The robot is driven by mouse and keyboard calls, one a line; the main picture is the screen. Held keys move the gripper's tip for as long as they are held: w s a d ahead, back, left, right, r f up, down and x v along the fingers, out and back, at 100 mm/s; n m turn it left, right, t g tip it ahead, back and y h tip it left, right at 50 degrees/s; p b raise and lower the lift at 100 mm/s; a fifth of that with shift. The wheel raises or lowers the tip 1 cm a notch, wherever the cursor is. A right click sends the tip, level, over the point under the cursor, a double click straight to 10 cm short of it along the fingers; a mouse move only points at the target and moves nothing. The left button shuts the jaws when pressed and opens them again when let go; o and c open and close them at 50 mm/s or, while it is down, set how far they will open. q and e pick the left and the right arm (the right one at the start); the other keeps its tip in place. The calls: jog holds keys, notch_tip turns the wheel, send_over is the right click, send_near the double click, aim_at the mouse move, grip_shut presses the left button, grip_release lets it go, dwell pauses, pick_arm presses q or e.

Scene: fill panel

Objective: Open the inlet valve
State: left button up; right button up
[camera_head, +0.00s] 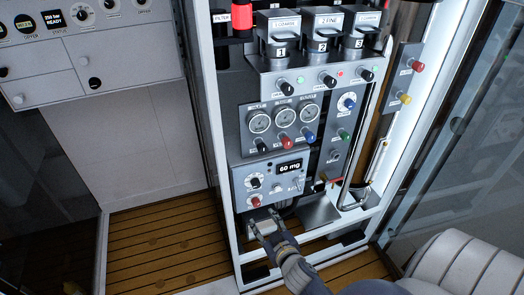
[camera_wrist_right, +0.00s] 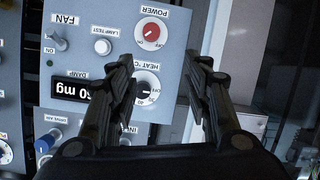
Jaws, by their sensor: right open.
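A label beginning "IN" (camera_wrist_right: 127,129) shows in the right wrist view, partly hidden by a finger of my right gripper; its valve is hidden there. In the head view, a black knob (camera_head: 262,145), a red knob (camera_head: 286,142) and a blue knob (camera_head: 309,137) sit in a row under round gauges. Their labels are too small to read, so I cannot tell which is the inlet valve. My right gripper (camera_head: 264,218) is open and empty, below the control box with the "60 mg" display. In the wrist view its fingers (camera_wrist_right: 165,75) stand apart before the panel. My left gripper is out of view.
The control box (camera_head: 241,177) carries a red power knob (camera_wrist_right: 151,30), a heat dial (camera_wrist_right: 147,87) and a fan switch (camera_wrist_right: 57,42). A vertical pipe handle (camera_head: 380,160) and the frame's white lower rail (camera_head: 335,230) are nearby. Wooden floor (camera_head: 160,245) is clear at left.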

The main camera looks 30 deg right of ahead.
aim_at(263, 151)
jog(key=w+d+r+t+h, duration=0.1)
jog(key=d+r+t, duration=0.1)
jog(key=r, duration=0.7)
jog(key=d+r+t+h, duration=0.1)
jog(key=d+r+t, duration=0.1)
jog(key=r, duration=0.7)
jog(key=shift+m, duration=0.3)
jog(key=p+x, duration=0.2)
jog(key=x, duration=0.7)
jog(key=shift+w, duration=0.2)
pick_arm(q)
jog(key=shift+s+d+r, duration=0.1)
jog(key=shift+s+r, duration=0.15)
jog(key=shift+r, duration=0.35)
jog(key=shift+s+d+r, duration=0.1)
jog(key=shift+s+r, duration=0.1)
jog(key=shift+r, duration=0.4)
pick_arm(e)
jog(key=shift+w+d, duration=0.15)
jog(key=shift+w, duration=0.5)
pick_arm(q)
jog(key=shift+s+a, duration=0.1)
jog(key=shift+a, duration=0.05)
pick_arm(e)
jog(key=c, duration=1.1)
